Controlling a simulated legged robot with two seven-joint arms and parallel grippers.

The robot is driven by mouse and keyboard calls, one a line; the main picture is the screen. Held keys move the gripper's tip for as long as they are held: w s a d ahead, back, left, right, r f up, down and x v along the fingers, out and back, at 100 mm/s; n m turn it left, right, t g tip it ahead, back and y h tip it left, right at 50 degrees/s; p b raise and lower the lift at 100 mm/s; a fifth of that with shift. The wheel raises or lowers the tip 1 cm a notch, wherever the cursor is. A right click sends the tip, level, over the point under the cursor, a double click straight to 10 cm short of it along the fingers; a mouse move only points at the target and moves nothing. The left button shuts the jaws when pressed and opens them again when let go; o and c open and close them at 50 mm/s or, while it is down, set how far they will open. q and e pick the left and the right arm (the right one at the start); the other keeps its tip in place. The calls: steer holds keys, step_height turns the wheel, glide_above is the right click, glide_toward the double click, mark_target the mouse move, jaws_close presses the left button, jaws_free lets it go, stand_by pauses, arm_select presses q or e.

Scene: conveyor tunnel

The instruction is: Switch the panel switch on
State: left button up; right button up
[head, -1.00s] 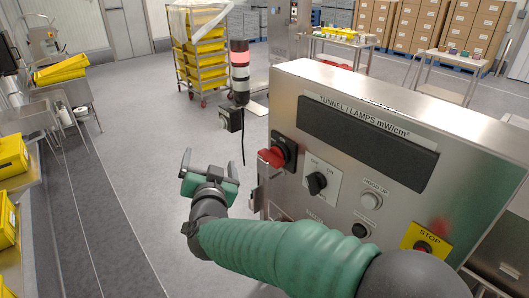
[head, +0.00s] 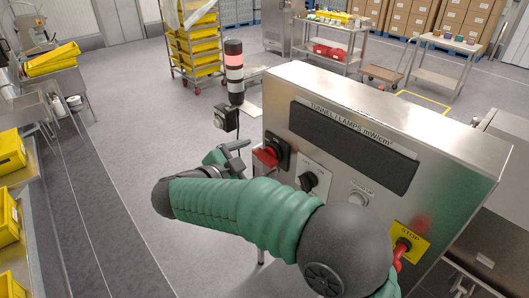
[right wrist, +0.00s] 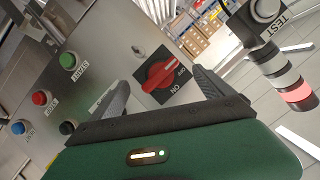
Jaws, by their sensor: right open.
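The metal control panel (head: 450,178) stands at the right in the head view. A red rotary switch (head: 265,157) on a black plate sits at its left end. In the right wrist view this red switch (right wrist: 160,74) shows close up, with ON and OFF lettering beside it; which one it points to I cannot tell. My right gripper (head: 236,156) is open beside it. In the right wrist view its fingers (right wrist: 160,80) stand to either side of the switch, with no clear contact. A black OFF/ON knob (head: 309,181) is on the panel front. My left gripper is not in view.
Green (right wrist: 68,61), red (right wrist: 40,98) and blue (right wrist: 18,127) buttons sit near the red switch. A signal tower (head: 235,72) stands beyond the panel. A yellow STOP plate (head: 410,242) is at the panel's lower right. The floor left of the panel is open.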

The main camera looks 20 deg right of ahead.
mark_target(261, 159)
steer(key=x, duration=0.4)
steer(key=shift+w+d+f+p, duration=0.1)
steer(key=shift+w+d+p, duration=0.1)
steer(key=shift+p, duration=0.2)
steer(key=shift+c, duration=0.4)
steer(key=shift+s, duration=0.1)
steer(key=c, duration=1.3)
steer(key=o, duration=1.4)
steer(key=shift+a, duration=0.15)
